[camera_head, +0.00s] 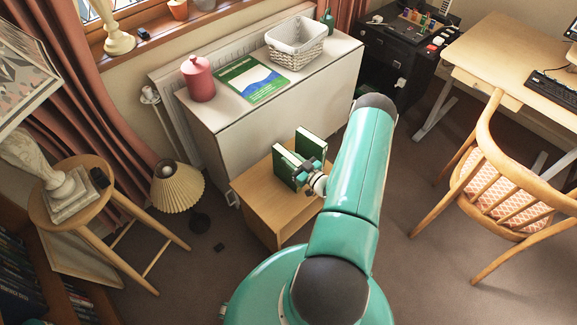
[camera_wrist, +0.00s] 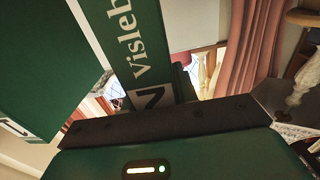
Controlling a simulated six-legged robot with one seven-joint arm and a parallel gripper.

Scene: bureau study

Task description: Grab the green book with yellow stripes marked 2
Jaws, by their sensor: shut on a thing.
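Two green books stand upright on a small wooden cabinet (camera_head: 262,192) in the head view: a nearer left one (camera_head: 287,166) and a farther right one (camera_head: 311,146). My gripper (camera_head: 309,171) is at the left book's right end and shut on a green book, apparently this one. In the wrist view a green spine (camera_wrist: 127,42) with pale lettering runs down to my gripper's dark edge. A pale label (camera_wrist: 151,97) on it has a dark sideways mark, possibly a 2. Another green surface (camera_wrist: 40,60) fills the left. Yellow stripes cannot be made out. My fingertips are largely hidden.
A white cabinet (camera_head: 290,110) behind carries a red canister (camera_head: 198,80), a green-blue booklet (camera_head: 251,80) and a white basket (camera_head: 296,42). A lamp (camera_head: 178,187) and a stool (camera_head: 85,215) stand left. A wooden chair (camera_head: 500,180) stands right, with open floor before it.

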